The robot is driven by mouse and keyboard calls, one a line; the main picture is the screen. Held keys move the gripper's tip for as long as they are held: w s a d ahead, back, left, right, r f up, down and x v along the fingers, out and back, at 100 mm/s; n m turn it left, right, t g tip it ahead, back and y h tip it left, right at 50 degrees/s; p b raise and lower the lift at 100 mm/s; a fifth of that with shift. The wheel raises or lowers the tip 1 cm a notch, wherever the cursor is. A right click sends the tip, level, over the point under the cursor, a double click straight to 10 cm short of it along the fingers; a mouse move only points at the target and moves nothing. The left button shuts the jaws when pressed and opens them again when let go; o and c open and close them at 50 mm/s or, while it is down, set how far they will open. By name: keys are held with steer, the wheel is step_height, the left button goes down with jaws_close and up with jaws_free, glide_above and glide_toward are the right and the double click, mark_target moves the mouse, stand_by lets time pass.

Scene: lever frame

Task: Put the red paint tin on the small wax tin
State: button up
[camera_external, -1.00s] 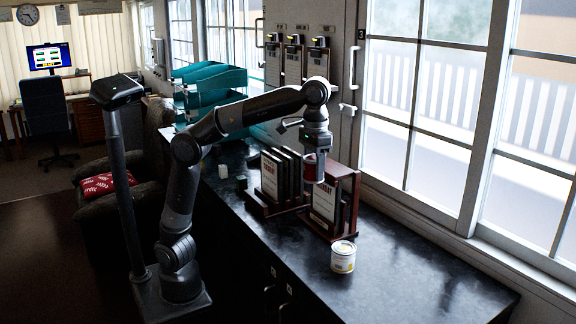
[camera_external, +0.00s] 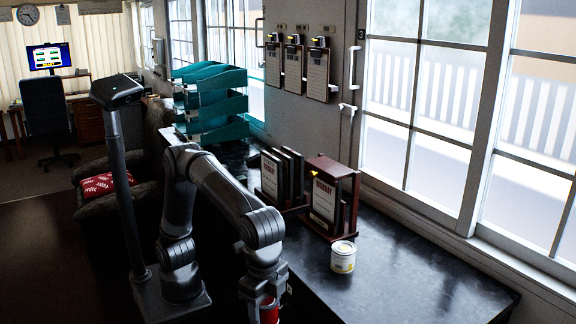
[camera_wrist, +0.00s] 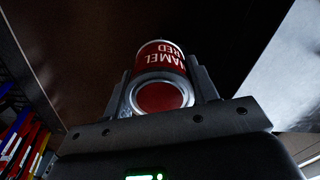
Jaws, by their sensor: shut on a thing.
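The red paint tin (camera_external: 269,314) is in my gripper (camera_external: 264,299), low at the bottom of the external view, in front of the dark counter's near edge. In the wrist view the tin (camera_wrist: 162,66) shows a red label reading "ENAMEL RED", upside down, with a finger on each side; my gripper (camera_wrist: 163,80) is shut on it. A white tin with a yellowish label (camera_external: 343,257) stands upright on the counter, to the right of my gripper and apart from it. I cannot tell whether this is the small wax tin, as its label is too small to read.
Wooden racks with upright books (camera_external: 325,200) stand on the counter (camera_external: 400,275) behind the white tin. Teal trays (camera_external: 210,100) stand farther back. The counter is clear to the right of the white tin. Windows line the right side.

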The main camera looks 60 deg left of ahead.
steer(key=w+a, duration=0.3)
steer(key=w, duration=0.8)
steer(key=w+a+r+n, duration=0.2)
steer(key=w+a+r, duration=0.6)
steer(key=w+r, duration=0.3)
glide_above(345, 247)
steer(key=f, duration=0.7)
steer(key=shift+s+f, duration=0.2)
steer(key=shift+f, duration=0.2)
steer(key=shift+w+f, duration=0.1)
steer(key=shift+w, duration=0.05)
steer(key=shift+f, duration=2)
steer(key=shift+f, duration=0.1)
steer(key=o, duration=1.1)
